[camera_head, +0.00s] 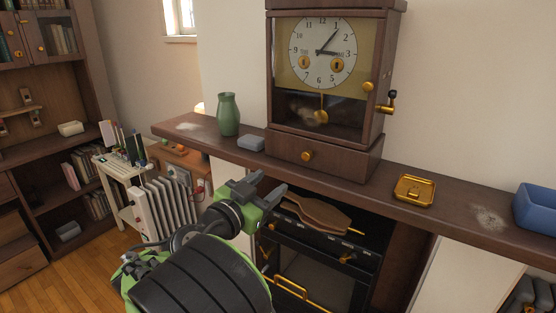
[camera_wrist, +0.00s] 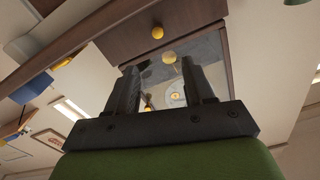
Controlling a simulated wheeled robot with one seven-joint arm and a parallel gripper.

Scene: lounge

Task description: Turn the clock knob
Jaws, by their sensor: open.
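The clock (camera_head: 325,90) is a tall wooden case with a white dial, standing upright on the mantel shelf. A round gold knob (camera_head: 368,86) sits on the right edge of its glass front. A crank with a dark handle (camera_head: 388,104) sticks out of its right side. A gold drawer knob (camera_head: 307,156) is on its base and shows in the wrist view (camera_wrist: 157,32). My gripper (camera_head: 274,200) is open and empty, below the shelf edge and apart from the clock. In the wrist view its fingers (camera_wrist: 160,68) stand apart, with the clock upside down beyond them.
An oven-like unit (camera_head: 318,275) lies below. Shelf space right of the clock is partly clear.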

